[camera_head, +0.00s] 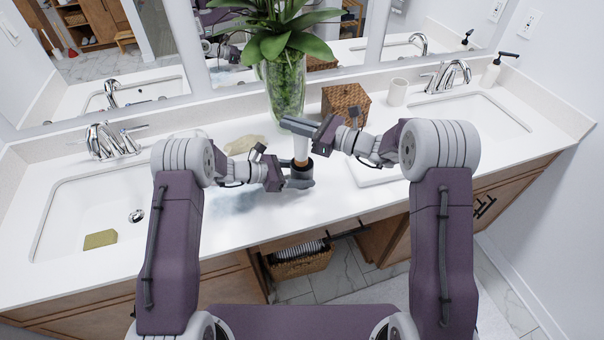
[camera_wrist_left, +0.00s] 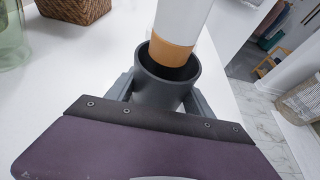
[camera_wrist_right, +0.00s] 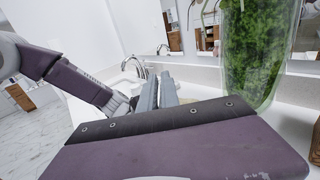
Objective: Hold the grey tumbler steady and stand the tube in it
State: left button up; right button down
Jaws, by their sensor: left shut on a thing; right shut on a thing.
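The grey tumbler (camera_head: 301,172) stands upright on the counter. My left gripper (camera_head: 304,184) is shut around it; in the left wrist view a finger lies on each side of the dark tumbler (camera_wrist_left: 160,92). The tube (camera_head: 301,148) is white with a tan lower end and is about upright. My right gripper (camera_head: 298,124) is shut on its upper part. In the left wrist view the tube (camera_wrist_left: 181,22) has its tan end at the tumbler's mouth, overlapping the dark inside; how deep it sits I cannot tell. The right wrist view does not clearly show the tube.
A glass vase with a plant (camera_head: 286,90) stands just behind my grippers. A woven box (camera_head: 345,103) and a white cup (camera_head: 397,93) are to its right. A pale dish (camera_head: 244,144) lies behind my left gripper. Sinks lie on both sides; a sponge (camera_head: 100,239) is in the left one.

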notch_tip(320, 180, down, 2)
jog(key=shift+f, duration=0.1)
dwell(0.4)
jog(key=c, duration=1.5)
grip_release()
jog(key=v, duration=1.2)
